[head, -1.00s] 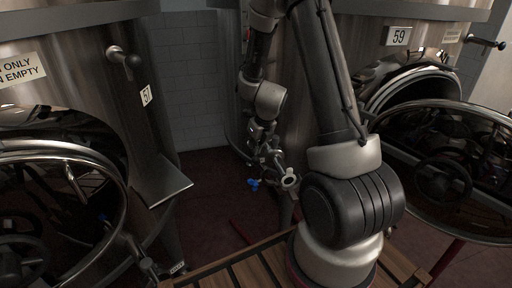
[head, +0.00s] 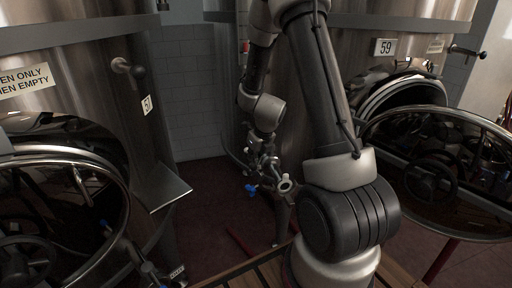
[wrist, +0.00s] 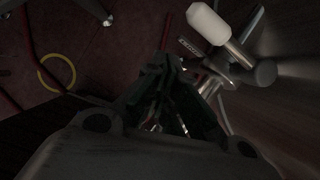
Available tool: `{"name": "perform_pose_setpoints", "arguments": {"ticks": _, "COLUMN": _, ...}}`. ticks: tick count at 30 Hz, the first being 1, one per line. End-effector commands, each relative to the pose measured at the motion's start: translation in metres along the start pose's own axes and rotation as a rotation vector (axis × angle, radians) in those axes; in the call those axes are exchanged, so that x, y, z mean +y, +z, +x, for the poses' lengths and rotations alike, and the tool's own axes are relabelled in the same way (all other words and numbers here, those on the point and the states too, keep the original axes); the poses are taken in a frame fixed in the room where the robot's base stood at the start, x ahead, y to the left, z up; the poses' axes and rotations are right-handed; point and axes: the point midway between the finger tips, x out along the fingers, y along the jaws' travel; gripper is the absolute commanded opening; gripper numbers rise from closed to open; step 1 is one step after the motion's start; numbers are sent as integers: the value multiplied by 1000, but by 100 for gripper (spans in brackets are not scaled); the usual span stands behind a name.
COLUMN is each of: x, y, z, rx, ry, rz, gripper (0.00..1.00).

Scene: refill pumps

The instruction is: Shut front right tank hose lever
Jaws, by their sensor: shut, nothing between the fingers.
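Tank 59 (head: 385,47), the steel tank at the right, stands partly behind my arm. Metal hose fittings (head: 285,186) with a small blue handle (head: 251,189) show low beside the tank in the head view. My gripper (head: 262,148) hangs just above and against these fittings in the picture; contact cannot be told. In the wrist view my gripper (wrist: 172,65) is shut with nothing between its fingers. A white-ended handle (wrist: 208,24) on a metal valve fitting (wrist: 240,70) lies just right of the fingertips, seemingly apart from them. I cannot tell which lever it is in the head view.
Tank 57 (head: 147,105) stands at the left, with a round open hatch door (head: 125,200) and a metal ledge (head: 165,190). Another round hatch door (head: 440,175) juts out at the right. A yellow ring (wrist: 57,72) lies on the dark red floor. Floor between the tanks is open.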

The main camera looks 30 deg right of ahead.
Motion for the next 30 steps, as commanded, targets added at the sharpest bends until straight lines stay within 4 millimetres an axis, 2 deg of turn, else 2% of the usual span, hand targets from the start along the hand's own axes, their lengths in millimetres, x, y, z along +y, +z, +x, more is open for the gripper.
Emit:
{"name": "perform_pose_setpoints", "arguments": {"ticks": 8, "x": 3, "y": 0, "z": -27, "rx": -2, "ry": 1, "rz": -4, "gripper": 0}}
{"name": "perform_pose_setpoints", "arguments": {"ticks": 21, "x": 11, "y": 2, "z": -91, "rx": -2, "ry": 1, "rz": -1, "gripper": 0}}
{"name": "perform_pose_setpoints", "arguments": {"ticks": 30, "x": 12, "y": 1, "z": -100, "rx": 1, "ry": 1, "rz": -6, "gripper": 0}}
